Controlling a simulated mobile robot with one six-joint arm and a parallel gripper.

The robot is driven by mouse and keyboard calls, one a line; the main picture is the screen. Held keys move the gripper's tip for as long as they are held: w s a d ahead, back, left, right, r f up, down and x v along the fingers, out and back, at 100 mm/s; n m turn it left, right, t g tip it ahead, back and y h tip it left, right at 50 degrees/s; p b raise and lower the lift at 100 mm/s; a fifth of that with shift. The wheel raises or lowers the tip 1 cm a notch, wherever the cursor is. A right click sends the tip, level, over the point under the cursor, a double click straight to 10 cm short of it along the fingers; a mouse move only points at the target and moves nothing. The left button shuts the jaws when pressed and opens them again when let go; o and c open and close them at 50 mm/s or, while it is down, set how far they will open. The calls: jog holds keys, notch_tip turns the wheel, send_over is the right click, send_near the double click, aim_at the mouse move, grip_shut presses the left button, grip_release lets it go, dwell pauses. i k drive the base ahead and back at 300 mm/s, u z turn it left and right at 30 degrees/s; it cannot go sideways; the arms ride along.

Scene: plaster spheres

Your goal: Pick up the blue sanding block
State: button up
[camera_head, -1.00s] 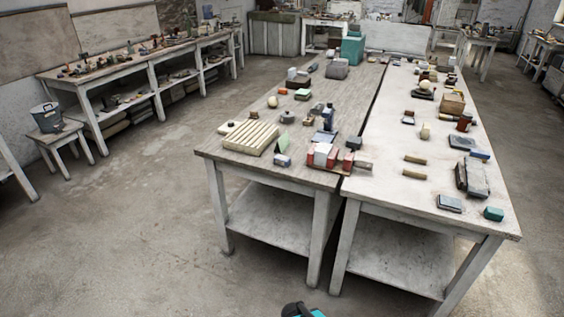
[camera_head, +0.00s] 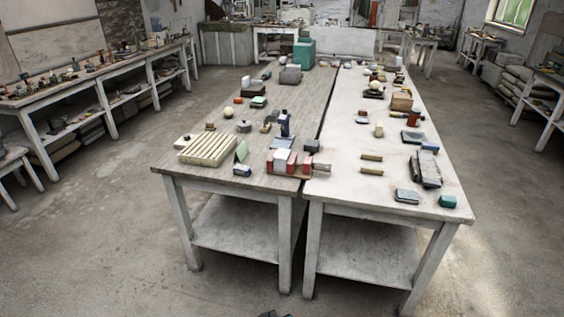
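Two small blue blocks could be the sanding block, and I cannot tell which. One blue block (camera_head: 430,146) lies on the right table, behind a dark grey slab. The other, a small blue and whitish block (camera_head: 242,170), lies near the front edge of the left table, by a green folded card. A dark piece of my arm with a touch of teal just shows at the bottom edge. My gripper's fingers are not visible, and nothing of mine is near either block.
Two long tables stand side by side, a grey wooden one (camera_head: 180,164) and a paler one (camera_head: 330,184). Nearby are a cream slatted rack (camera_head: 208,148), red and white blocks (camera_head: 283,161), a blue bottle (camera_head: 284,124) and a teal block (camera_head: 447,201). The floor in front is clear.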

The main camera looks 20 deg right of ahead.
aim_at(241, 170)
jog(key=z, duration=1.2)
jog(key=i, duration=0.85)
jog(key=u, duration=3.85)
jog(key=i, duration=0.1)
jog(key=z, duration=2.35)
